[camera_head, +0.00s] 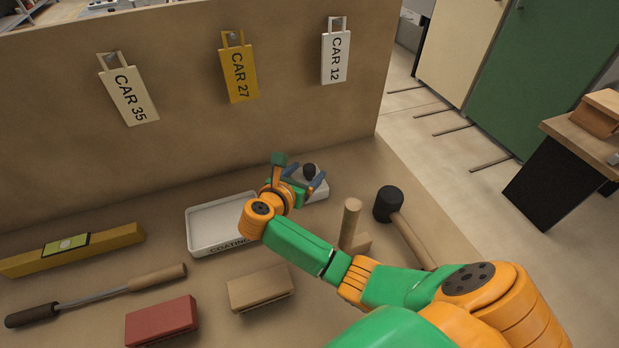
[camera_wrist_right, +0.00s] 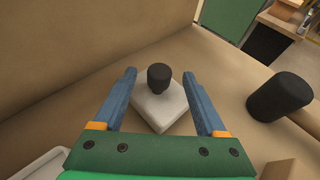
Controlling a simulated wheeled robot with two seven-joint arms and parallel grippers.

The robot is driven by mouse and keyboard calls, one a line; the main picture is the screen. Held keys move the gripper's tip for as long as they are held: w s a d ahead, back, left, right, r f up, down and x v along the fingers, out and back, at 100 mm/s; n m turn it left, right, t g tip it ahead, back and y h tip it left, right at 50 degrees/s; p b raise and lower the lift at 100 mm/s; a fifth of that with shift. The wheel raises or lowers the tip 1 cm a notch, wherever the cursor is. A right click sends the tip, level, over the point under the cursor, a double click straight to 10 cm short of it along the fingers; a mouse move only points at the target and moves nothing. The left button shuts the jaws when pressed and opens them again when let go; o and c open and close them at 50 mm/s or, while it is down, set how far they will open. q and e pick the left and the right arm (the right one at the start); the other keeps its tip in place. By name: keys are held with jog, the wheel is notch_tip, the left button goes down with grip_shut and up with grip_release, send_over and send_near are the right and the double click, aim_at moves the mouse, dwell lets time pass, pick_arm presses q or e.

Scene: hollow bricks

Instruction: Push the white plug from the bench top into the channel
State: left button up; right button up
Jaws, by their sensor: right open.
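A white block (camera_head: 318,192) with a black knob (camera_head: 309,169) on top sits on the bench near the back wall, right of the white tray. In the right wrist view the white block (camera_wrist_right: 160,112) lies flat below the black knob (camera_wrist_right: 159,77). My right gripper (camera_head: 303,178) is open, with its two blue fingers on either side of the knob and a gap on each side. I cannot tell whether the white block is the white plug. No channel can be made out. My left gripper is not in view.
The white tray (camera_head: 198,232) marked COATING is left of my right gripper. A red brick (camera_head: 162,322), a tan brick (camera_head: 260,289), a long-handled tool (camera_head: 95,298) and a yellow level (camera_head: 115,237) lie nearer and left.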

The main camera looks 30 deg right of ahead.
jog(key=shift+w+d+f, duration=0.3)
jog(key=shift+w+d, duration=0.05)
jog(key=shift+d, duration=0.1)
jog(key=shift+s+a+r, duration=0.1)
jog(key=shift+a, duration=0.05)
jog(key=shift+c, duration=1.3)
grip_shut()
